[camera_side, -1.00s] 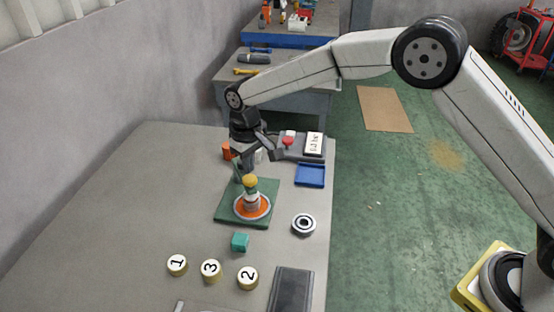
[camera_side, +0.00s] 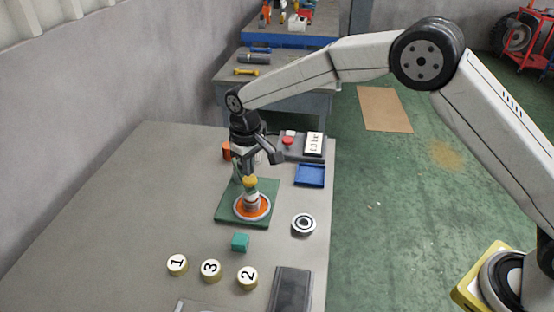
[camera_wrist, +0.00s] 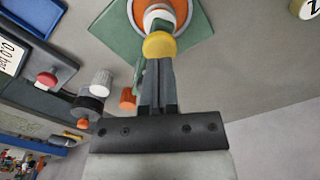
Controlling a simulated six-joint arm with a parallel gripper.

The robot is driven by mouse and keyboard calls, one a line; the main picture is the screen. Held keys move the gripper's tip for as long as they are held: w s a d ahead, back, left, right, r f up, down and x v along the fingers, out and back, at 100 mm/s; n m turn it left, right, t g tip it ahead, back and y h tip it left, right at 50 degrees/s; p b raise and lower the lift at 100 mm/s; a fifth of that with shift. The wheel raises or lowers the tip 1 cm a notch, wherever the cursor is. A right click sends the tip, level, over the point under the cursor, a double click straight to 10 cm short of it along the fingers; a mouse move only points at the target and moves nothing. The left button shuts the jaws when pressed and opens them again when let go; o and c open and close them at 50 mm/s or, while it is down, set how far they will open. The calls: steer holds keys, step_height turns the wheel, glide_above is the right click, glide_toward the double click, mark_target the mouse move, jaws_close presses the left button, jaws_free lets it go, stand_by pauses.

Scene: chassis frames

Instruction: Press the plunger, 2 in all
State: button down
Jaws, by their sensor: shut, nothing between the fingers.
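The plunger has a yellow knob (camera_side: 250,182) on a pale stem, standing upright in an orange and white ring (camera_side: 252,207) on a green plate (camera_side: 228,213). My gripper (camera_side: 249,173) points down right above the knob, its fingers shut and empty. In the wrist view the shut fingers (camera_wrist: 158,68) end at the yellow knob (camera_wrist: 159,45). I cannot tell whether they touch it. Part of the stem is hidden behind the knob in the wrist view.
A grey box with a red button (camera_side: 288,141) and a display (camera_side: 314,144) stands behind, near a blue tray (camera_side: 310,175). The table's left side is clear.

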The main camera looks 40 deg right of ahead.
steer(key=shift+f, duration=1.1)
steer(key=shift+r, duration=1.5)
steer(key=shift+r, duration=0.15)
steer(key=shift+r, duration=2.35)
steer(key=shift+d, duration=0.1)
steer(key=shift+s+d, duration=0.25)
steer(key=shift+d, duration=0.2)
steer(key=s+d+f+m+t, duration=0.1)
steer(key=s+d, duration=0.8)
steer(key=s, duration=0.3)
steer(key=s+d+f+m+t, duration=0.1)
steer(key=s+d+f+m, duration=0.1)
steer(key=s+d, duration=0.7)
steer(key=s, duration=0.3)
steer(key=shift+s+t, duration=0.3)
steer(key=shift+s, duration=0.1)
